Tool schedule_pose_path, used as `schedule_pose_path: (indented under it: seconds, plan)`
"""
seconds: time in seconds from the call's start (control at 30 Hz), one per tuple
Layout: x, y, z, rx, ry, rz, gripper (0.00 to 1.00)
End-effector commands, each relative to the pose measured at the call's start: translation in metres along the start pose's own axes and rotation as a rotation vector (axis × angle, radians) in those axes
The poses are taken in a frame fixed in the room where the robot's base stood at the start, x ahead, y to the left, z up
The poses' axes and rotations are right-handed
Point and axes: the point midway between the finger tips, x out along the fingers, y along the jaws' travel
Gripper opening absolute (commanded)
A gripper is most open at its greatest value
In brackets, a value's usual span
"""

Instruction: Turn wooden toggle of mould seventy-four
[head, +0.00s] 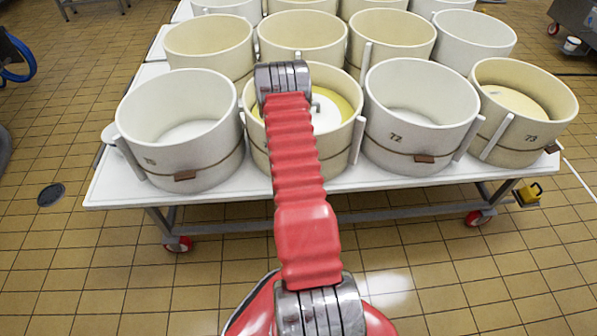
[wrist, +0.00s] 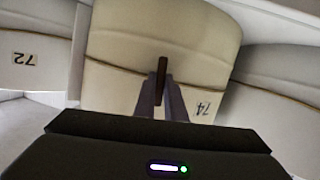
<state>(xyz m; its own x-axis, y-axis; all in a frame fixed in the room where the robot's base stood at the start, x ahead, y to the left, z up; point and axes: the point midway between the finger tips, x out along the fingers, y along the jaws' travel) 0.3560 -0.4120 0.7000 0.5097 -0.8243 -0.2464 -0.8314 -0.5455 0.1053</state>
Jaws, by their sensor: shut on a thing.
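Mould seventy-four (head: 342,153) is the cream round mould in the middle of the table's front row, partly hidden behind my arm. It also shows upside down in the wrist view (wrist: 120,72), with its number 74 (wrist: 203,108) beside my fingers. Its wooden toggle (wrist: 162,72) is a dark brown bar, standing upright in the wrist picture and crossing the line of the cord. My gripper (wrist: 162,92) is shut on the toggle, with a finger on either side. My arm hides the toggle and the fingers in the head view.
Mould 72 (head: 418,125) stands close on the right, and mould 73 (head: 527,115) beyond it. Another white mould (head: 182,135) stands on the left. More moulds fill the white table (head: 240,188) behind. The tiled floor in front is clear.

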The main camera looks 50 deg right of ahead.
Motion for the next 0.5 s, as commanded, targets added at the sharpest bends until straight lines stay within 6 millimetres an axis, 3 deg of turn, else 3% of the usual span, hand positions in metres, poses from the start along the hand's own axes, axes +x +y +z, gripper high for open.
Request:
schedule_pose_path:
  seconds: [0.5]
  plan:
    - [-0.0015,-0.0004,0.0049,0.118,-0.014,-0.034,0.0]
